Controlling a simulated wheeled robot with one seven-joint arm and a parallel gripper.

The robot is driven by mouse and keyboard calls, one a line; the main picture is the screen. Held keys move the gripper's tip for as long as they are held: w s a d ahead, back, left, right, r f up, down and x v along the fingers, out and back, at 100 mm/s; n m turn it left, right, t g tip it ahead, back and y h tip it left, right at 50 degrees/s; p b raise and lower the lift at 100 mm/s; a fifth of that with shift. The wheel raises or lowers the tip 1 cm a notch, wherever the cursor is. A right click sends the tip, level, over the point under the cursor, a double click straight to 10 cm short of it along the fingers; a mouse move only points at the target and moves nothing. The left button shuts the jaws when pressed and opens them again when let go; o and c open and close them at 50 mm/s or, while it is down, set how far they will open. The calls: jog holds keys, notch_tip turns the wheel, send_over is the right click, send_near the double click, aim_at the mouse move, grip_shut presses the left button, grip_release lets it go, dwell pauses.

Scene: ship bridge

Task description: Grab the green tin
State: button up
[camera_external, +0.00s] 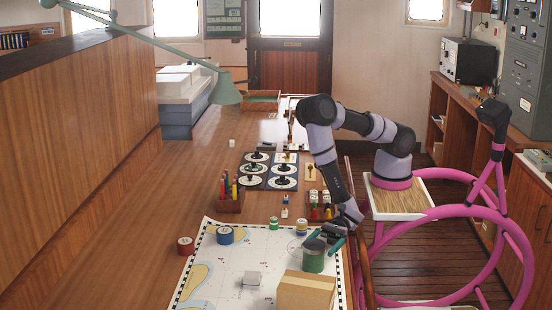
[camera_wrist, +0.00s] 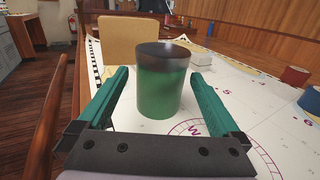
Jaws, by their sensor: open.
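The green tin (camera_external: 313,260) is a cylinder with a dark top, standing upright on the white chart near the table's right edge. In the wrist view the green tin (camera_wrist: 160,85) stands ahead of my gripper, centred between the two green fingers. My gripper (camera_external: 324,240) is open, low over the chart beside the tin. In the wrist view my gripper (camera_wrist: 158,88) has its fingers spread on both sides of the tin. I cannot tell whether either finger touches it.
A tan box (camera_external: 305,292) stands close to the tin, and a small white block (camera_external: 251,278) lies on the chart (camera_external: 215,270). Blue (camera_external: 225,235) and red (camera_external: 186,246) rolls stand at left. A chair back (camera_wrist: 42,120) is beside the table edge.

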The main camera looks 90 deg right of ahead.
aim_at(308, 258)
jog(key=shift+x, duration=3.55)
jog(key=shift+w+d+f, duration=0.1)
jog(key=c, duration=1.4)
